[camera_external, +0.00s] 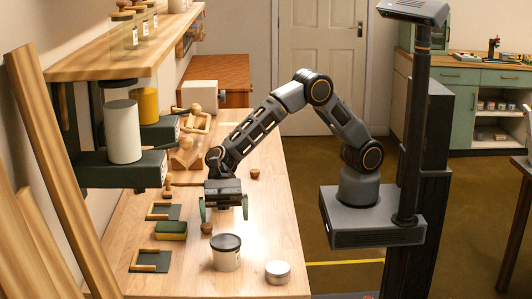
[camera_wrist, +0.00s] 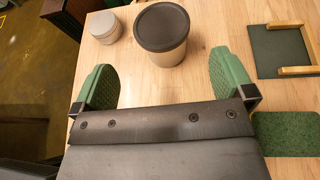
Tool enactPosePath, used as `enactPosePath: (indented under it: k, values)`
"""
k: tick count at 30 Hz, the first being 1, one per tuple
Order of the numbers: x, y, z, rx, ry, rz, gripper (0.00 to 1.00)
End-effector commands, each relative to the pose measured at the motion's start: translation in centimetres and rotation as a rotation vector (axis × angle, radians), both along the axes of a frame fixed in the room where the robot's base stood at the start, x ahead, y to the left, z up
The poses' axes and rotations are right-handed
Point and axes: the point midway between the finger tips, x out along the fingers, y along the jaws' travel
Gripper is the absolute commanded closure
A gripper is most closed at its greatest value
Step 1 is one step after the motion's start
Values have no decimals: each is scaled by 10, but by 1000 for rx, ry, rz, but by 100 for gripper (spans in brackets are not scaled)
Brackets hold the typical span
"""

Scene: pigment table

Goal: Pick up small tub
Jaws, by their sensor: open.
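A pale tub with a dark lid (camera_external: 226,258) stands upright on the wooden table near its front. In the wrist view, the dark-lidded tub (camera_wrist: 162,30) is just beyond the fingertips, roughly between their lines. A smaller, low pale round container (camera_external: 278,273) stands to its right; in the wrist view this low container (camera_wrist: 104,27) is at upper left. I cannot tell for certain which one is the small tub. My gripper (camera_external: 224,208) is open and empty above the table, behind both containers. Its green fingers are spread wide in the wrist view (camera_wrist: 162,72).
A green sponge-like block (camera_external: 171,230) and dark pads with wooden corner pieces (camera_external: 150,261) lie left of the tub. A small brown pot (camera_external: 206,228) stands near the gripper. A shelf (camera_external: 110,55) overhangs the left. The table's right edge is near the low container.

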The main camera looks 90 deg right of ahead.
Motion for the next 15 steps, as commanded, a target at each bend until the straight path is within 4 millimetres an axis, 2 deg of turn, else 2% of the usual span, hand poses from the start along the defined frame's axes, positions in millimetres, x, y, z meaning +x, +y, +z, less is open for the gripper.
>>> enactPosePath:
  k: [1,6,15]
  values:
    - [-2,9,-3,-1,0,3,0]
    - [-2,28,-11,-1,-1,1,0]
    - [-3,46,-18,-2,-2,3,0]
